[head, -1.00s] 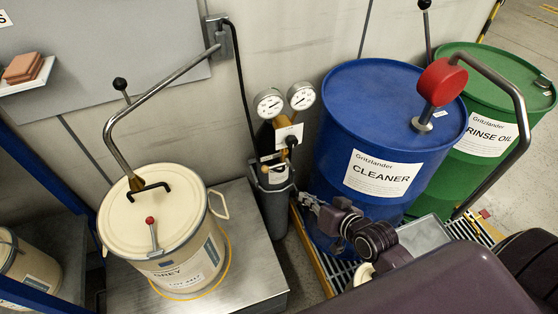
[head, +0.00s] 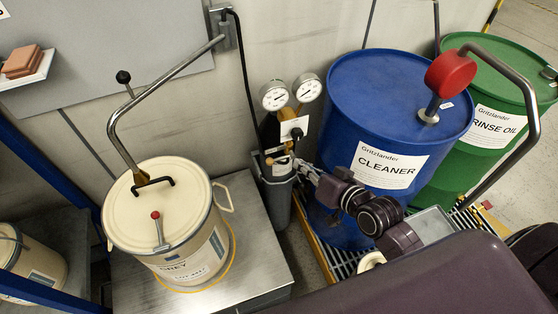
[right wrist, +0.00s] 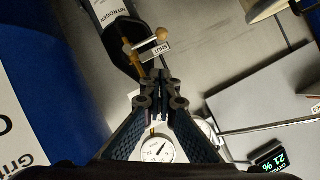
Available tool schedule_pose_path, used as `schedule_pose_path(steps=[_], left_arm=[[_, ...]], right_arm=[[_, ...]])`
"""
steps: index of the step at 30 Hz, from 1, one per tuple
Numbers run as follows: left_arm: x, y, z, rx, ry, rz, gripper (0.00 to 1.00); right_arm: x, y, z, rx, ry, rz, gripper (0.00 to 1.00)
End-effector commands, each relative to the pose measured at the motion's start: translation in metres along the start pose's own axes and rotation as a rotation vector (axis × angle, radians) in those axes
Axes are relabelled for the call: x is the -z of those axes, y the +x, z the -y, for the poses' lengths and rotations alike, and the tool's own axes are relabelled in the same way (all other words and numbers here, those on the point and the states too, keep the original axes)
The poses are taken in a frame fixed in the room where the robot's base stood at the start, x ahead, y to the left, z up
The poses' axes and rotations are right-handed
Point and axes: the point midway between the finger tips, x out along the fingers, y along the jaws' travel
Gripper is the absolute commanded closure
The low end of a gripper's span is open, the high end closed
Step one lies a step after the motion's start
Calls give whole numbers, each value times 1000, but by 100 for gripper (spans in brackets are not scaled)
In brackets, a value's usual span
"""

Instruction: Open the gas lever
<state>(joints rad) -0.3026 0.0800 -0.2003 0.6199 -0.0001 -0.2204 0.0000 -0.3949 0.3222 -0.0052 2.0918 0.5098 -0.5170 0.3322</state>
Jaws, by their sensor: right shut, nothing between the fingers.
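The nitrogen bottle stands in a dark holder (head: 277,200) between the pail and the blue drum, with brass fittings and two gauges (head: 274,96) on top. The right wrist view shows the bottle's white label (right wrist: 112,10) and a brass lever with a round tan knob (right wrist: 162,34) beside a tag reading SHUT (right wrist: 154,51). My right gripper (head: 300,168) is beside the bottle's fittings in the head view. In the wrist view its fingertips (right wrist: 160,82) are together and empty, just short of the lever; I cannot tell whether they touch anything. My left gripper is not in view.
The blue cleaner drum (head: 395,85) stands close on the right, with a green drum (head: 500,80) behind it. A cream pail (head: 165,225) stands on a metal platform (head: 262,245) at left. An oxygen display (right wrist: 270,158) reads 21 %.

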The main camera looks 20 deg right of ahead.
Motion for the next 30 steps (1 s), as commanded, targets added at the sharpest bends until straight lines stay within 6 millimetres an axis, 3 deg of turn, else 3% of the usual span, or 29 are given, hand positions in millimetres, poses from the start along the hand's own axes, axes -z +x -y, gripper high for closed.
schedule_pose_path(steps=[12, 19, 30], left_arm=[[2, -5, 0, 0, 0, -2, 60], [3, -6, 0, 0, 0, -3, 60], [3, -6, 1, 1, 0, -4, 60]], right_arm=[[0, 80, 1, 0, 1, 1, 100], [-23, 98, 0, -1, 0, 2, 100], [-28, 104, 0, 0, 0, 0, 100]])
